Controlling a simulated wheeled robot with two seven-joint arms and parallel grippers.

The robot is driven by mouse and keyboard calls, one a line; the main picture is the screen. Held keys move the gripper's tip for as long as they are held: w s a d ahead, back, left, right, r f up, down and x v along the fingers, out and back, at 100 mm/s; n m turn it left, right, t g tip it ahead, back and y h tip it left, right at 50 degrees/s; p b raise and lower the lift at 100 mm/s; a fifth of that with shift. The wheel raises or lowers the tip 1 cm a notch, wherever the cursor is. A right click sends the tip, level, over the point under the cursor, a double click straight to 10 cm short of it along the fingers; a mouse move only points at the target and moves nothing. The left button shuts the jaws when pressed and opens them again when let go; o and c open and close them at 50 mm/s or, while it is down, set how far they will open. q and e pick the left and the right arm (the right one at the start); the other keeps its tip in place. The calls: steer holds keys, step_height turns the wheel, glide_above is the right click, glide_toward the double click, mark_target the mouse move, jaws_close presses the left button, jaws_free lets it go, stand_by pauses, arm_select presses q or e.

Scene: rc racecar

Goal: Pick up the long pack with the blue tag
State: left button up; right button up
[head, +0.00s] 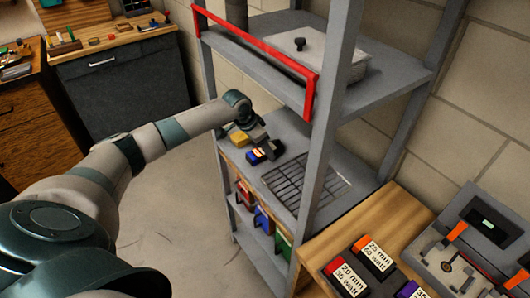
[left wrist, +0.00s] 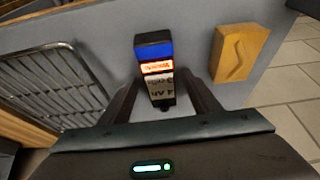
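The long dark pack with the blue tag (left wrist: 153,50) lies on the grey shelf board. It has a blue band, an orange band and a pale printed label, and it also shows in the head view (head: 265,152). My left gripper (left wrist: 161,80) is over the near part of the pack, with one finger on each side. The fingers look apart from the pack's sides, so it is open. In the head view my left gripper (head: 256,138) reaches in over the shelf, partly hiding the packs. My right gripper is not in view.
A yellow block (left wrist: 240,52) lies right of the pack in the wrist view. A wire rack (left wrist: 50,85) lies to the left. A shelf post (head: 327,110) and red rail (head: 255,45) stand close by. Colored items sit on the lower shelf (head: 262,250).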

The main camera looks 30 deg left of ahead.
arm_select(q)
steer(key=c, duration=1.2)
steer(key=shift+w+r, duration=0.1)
steer(key=shift+r, duration=0.1)
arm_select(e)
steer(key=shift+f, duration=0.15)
